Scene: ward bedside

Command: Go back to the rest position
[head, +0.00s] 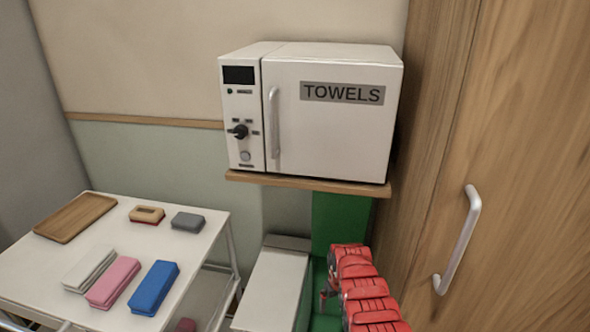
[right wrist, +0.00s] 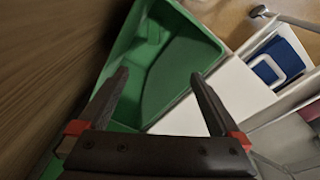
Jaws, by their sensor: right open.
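My right arm, with red segments, rises from the bottom of the head view. Its small dark gripper (head: 328,291) is partly hidden there. In the right wrist view the two dark fingers of the right gripper (right wrist: 160,78) are spread apart with nothing between them. They point over a green bin (right wrist: 185,70), whose inside shows beyond the fingertips. My left gripper is not in view.
A white towel warmer (head: 330,130) sits shut on a wooden shelf (head: 300,184). A wooden cabinet door with a metal handle (head: 460,240) stands right. A white trolley (head: 203,262) holds a wooden tray (head: 76,217) and several folded cloths. A white box (head: 272,290) stands beside the green bin.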

